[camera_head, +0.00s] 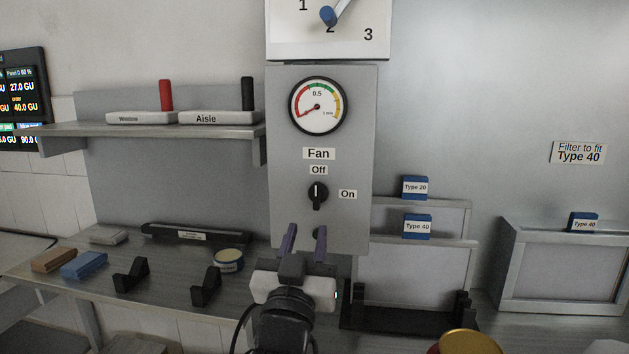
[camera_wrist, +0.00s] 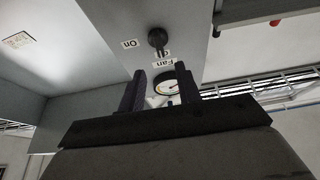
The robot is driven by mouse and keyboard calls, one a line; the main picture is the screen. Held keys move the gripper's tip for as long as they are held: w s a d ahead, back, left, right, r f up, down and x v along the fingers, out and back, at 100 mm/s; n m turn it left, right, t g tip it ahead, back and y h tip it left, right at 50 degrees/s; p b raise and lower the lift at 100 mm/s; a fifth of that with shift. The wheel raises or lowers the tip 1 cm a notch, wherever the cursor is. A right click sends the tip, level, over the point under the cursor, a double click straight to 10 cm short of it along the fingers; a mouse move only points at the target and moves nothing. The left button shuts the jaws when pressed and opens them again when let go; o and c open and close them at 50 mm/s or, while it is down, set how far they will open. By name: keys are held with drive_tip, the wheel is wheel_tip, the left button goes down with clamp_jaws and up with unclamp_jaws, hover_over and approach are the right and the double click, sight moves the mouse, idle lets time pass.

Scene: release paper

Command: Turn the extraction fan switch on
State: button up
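The fan switch (camera_head: 318,195) is a black rotary knob on a grey panel (camera_head: 350,130). Its pointer stands upright, toward the "Off" label (camera_head: 318,170); the "On" label (camera_head: 348,194) is to its right. A round gauge (camera_head: 317,105) sits above, its needle at the low red end. My gripper (camera_head: 305,243) is open and empty, just below the knob in the head view, with fingers apart and pointing up. In the wrist view the knob (camera_wrist: 158,40) shows beyond the open fingers (camera_wrist: 160,90), apart from them.
A shelf (camera_head: 190,129) with red and black levers is at left. A workbench (camera_head: 190,270) below holds blocks, black brackets and a tin (camera_head: 229,260). Framed filters (camera_head: 415,275) stand close at right in a black rack. A dial box (camera_head: 290,45) is above the panel.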

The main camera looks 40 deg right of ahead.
sight(316, 196)
drive_tip(key=p+x, duration=0.4)
drive_tip(key=x, duration=0.4)
drive_tip(key=shift+w+d+r, duration=0.2)
drive_tip(key=shift+d, duration=0.05)
clamp_jaws()
